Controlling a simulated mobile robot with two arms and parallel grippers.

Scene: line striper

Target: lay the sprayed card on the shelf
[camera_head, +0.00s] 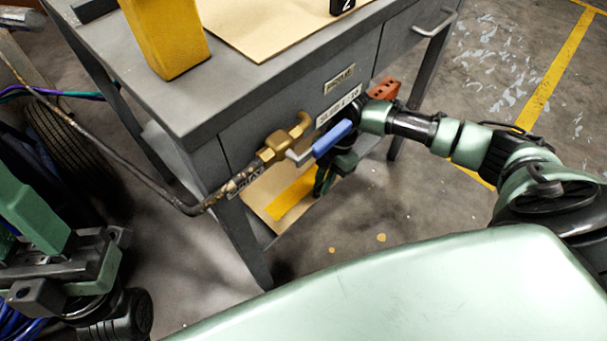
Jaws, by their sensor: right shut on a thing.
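The sprayed card (262,192), tan with a yellow stripe, shows under the grey bench, between its legs. My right gripper (323,183) is shut at the card's right edge and holds it; the blue valve handle in front partly hides the jaws. The card looks roughly flat at the height of the low shelf (364,143), but I cannot tell whether it touches the shelf, which is mostly hidden. My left gripper (38,212) is at the lower left, away from the card and cut by the frame edge; its opening is unclear.
A spray wand with a brass valve (284,142) and blue handle (332,138) crosses in front of the bench (232,95). A yellow block (168,35) and a tan sheet (270,25) lie on top. A tyre (75,150) stands left. The floor at right is clear.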

